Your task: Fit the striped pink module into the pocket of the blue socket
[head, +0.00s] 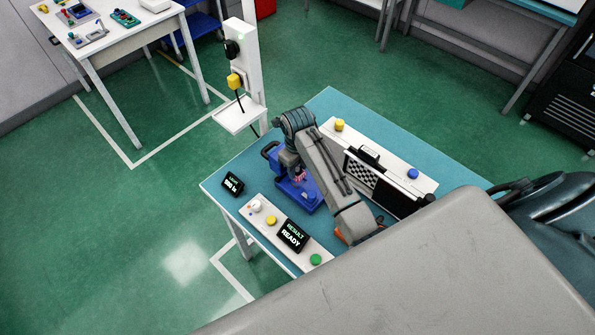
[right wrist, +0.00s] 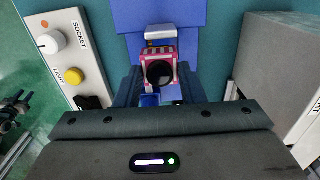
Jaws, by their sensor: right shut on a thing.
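The pink and white striped module (right wrist: 161,53) shows in the right wrist view, with a dark round opening on its face. It also shows small in the head view (head: 299,176), partly behind my arm. My right gripper (head: 294,168) is shut on the module. The blue socket (head: 308,203) lies on the teal table under and beside the gripper. Its blue plate fills the top of the right wrist view (right wrist: 205,16). The pocket is hidden, and I cannot tell whether the module touches the socket. My left gripper is not seen.
On the teal table (head: 335,100), a white panel with knobs and a "RESULT READY" screen (head: 292,234) runs along the front. A white box with a checkered board (head: 362,172) stands behind my arm. A small black display (head: 233,184) sits at the left corner.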

